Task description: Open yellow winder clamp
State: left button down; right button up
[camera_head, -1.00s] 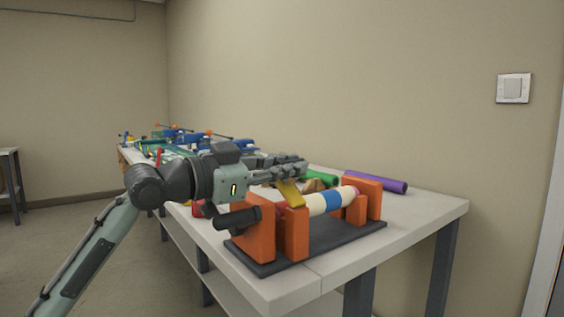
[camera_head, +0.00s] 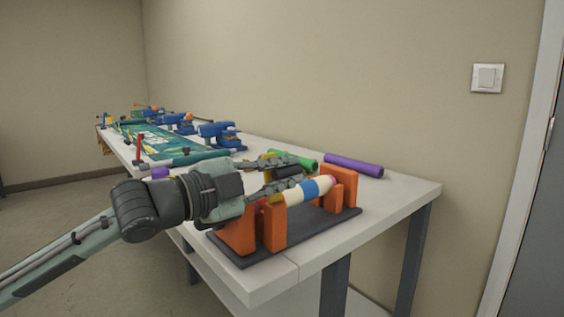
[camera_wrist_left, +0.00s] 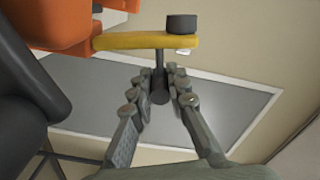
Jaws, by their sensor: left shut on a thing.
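The yellow winder clamp (camera_wrist_left: 130,41) shows in the left wrist view as a flat yellow bar beside an orange block, with a short black knob (camera_wrist_left: 182,23) at its far end. A thin dark rod (camera_wrist_left: 159,78) with a rounded end stands off the bar. My left gripper (camera_wrist_left: 158,88) has its fingers on either side of this rod and is shut on it. In the head view my left gripper (camera_head: 278,174) is over the winder's left end and hides most of the clamp. The orange winder stand (camera_head: 238,235) carries a white and blue roll (camera_head: 311,188).
The winder's dark base (camera_head: 310,236) stands near the front of the white table (camera_head: 395,214). A green roll (camera_head: 306,161) and a purple roll (camera_head: 352,166) lie behind it. Blue tools (camera_head: 219,134) stand farther back. The wall is close behind the table.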

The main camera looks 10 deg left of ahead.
pick_arm(q)
jog(key=shift+s+d+f+m, duration=0.1)
jog(key=shift+s+d+m, duration=0.05)
jog(key=shift+m, duration=0.25)
jog(key=c, duration=1.5)
grip_release()
jog(key=shift+o, duration=0.2)
jog(key=shift+v, duration=3.75)
